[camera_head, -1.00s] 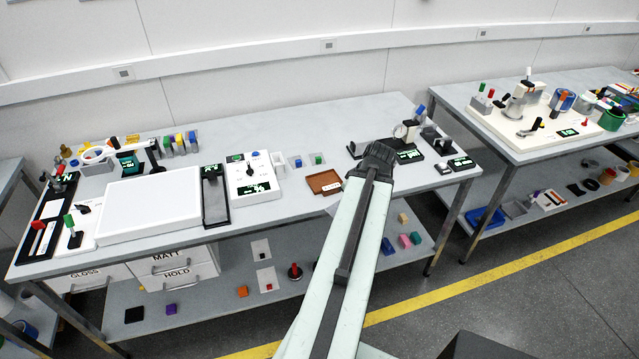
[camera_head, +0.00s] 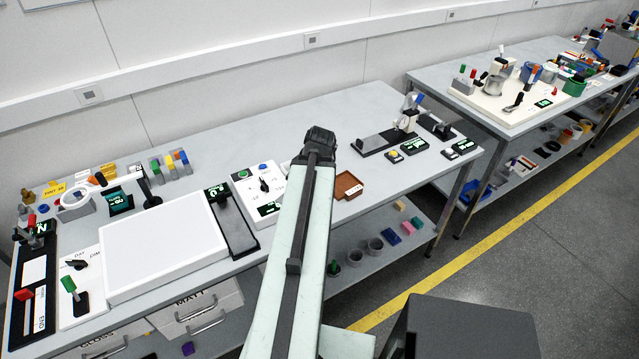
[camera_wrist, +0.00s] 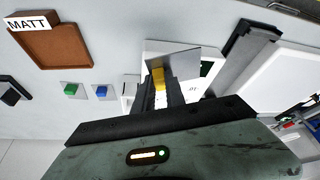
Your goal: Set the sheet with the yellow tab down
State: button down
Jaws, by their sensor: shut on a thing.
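My gripper (camera_wrist: 158,92) is shut on the yellow tab (camera_wrist: 158,78) of a thin grey sheet (camera_wrist: 176,61) in the wrist view. The sheet sticks out beyond the fingertips, above the bench, with a white panel and a dark-edged device partly behind it. Whether it touches anything below cannot be told. In the head view the end of my arm (camera_head: 320,140) is over the bench, left of the brown tray, and the sheet is hidden behind the arm.
A brown tray (camera_head: 347,185) labelled MATT also shows in the wrist view (camera_wrist: 62,48). Small green (camera_wrist: 70,89) and blue (camera_wrist: 101,92) pieces sit near it. A large white panel (camera_head: 165,245) and a black holder (camera_head: 232,222) stand left of my arm. Bare bench lies behind.

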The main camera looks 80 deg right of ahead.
jog(key=shift+w, duration=0.6)
